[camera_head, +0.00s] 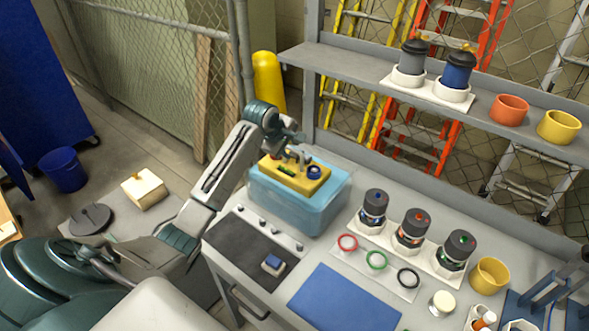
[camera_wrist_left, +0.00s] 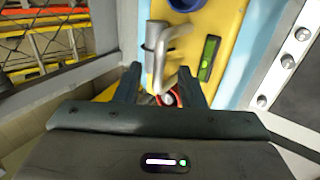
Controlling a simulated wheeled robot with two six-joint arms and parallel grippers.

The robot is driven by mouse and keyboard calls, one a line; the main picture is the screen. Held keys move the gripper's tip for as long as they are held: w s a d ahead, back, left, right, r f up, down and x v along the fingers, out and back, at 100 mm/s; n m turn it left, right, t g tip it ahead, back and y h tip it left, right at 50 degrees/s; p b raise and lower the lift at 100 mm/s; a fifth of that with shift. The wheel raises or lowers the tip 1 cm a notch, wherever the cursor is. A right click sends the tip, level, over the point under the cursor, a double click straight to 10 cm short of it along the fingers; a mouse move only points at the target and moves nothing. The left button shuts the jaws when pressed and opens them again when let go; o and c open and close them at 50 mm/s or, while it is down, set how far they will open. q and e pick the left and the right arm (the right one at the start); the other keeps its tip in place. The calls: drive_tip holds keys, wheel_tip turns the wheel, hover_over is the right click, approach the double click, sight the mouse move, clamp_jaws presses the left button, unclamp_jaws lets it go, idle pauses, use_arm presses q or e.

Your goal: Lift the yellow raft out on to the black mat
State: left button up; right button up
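The yellow raft (camera_head: 312,184) floats in the clear blue water tank (camera_head: 290,215). It carries a grey bent handle, a green level and a dark blue ring. In the left wrist view the raft (camera_wrist_left: 222,22) shows the metal handle (camera_wrist_left: 165,45) and the green level (camera_wrist_left: 208,58). My left gripper (camera_head: 295,150) is over the raft's far left part. In the wrist view its fingers (camera_wrist_left: 160,85) are apart, with the handle's lower end between or just beyond them; I cannot tell if they touch. The black mat (camera_head: 232,245) lies in front of the tank. My right gripper is out of view.
A small blue and white block (camera_head: 272,264) sits on the mat's right part. A strip with several knobs (camera_head: 268,230) runs between mat and tank. Dark-capped canisters (camera_head: 412,228) and coloured rings (camera_head: 377,260) stand to the right. A shelf (camera_head: 340,68) overhangs behind.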

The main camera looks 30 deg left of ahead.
sight(293, 150)
use_arm(q)
drive_tip(key=p+x, duration=0.2)
drive_tip(key=x, duration=0.1)
drive_tip(key=shift+w, duration=0.15)
drive_tip(key=shift+w+f, duration=0.3)
drive_tip(key=shift+f, duration=0.2)
drive_tip(key=shift+r, duration=0.1)
clamp_jaws()
